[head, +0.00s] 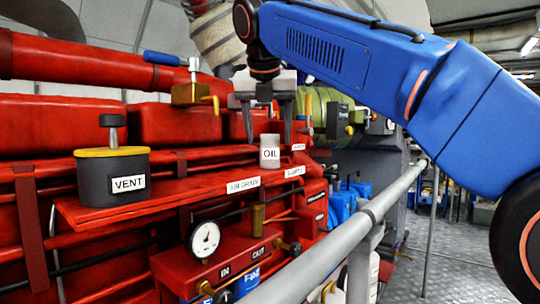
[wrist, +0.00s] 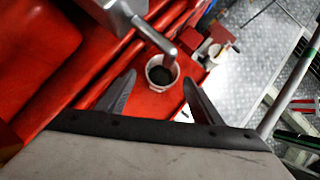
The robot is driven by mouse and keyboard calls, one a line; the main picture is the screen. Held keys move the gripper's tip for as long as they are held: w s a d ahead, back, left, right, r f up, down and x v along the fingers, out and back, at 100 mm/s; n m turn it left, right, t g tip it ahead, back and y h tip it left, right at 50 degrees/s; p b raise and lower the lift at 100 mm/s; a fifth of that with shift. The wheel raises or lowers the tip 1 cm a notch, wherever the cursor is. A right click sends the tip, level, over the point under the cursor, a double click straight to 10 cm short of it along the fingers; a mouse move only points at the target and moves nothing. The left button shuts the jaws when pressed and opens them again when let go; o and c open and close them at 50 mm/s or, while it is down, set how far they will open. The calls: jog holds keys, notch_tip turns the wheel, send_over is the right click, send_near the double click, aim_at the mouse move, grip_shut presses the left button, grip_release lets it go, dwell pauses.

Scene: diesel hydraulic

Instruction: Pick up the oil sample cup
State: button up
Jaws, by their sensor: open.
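The oil sample cup (head: 270,152) is a small white cup with an OIL label, upright on the red shelf (head: 150,197) in the head view. In the wrist view the cup (wrist: 161,72) shows from above, with dark contents and a grey spout or handle reaching over its rim. My gripper (head: 268,140) is above and around the cup's place in the head view, fingers pointing down. In the wrist view my gripper (wrist: 158,85) is open and empty, with the cup just beyond and between its fingertips. Whether the fingers touch the cup cannot be told.
A dark VENT canister (head: 113,178) with a yellow lid stands left on the shelf. A brass valve with a blue handle (head: 165,58) is behind. A pressure gauge (head: 204,239) sits below the shelf. A grey handrail (head: 330,262) crosses the front right.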

aim_at(270, 147)
jog(key=x, duration=0.4)
jog(key=shift+w+d+f, duration=0.1)
jog(key=shift+w+f, duration=0.05)
jog(key=shift+f, duration=0.2)
jog(key=shift+c, duration=0.4)
jog(key=c, duration=1.2)
jog(key=shift+r, duration=0.1)
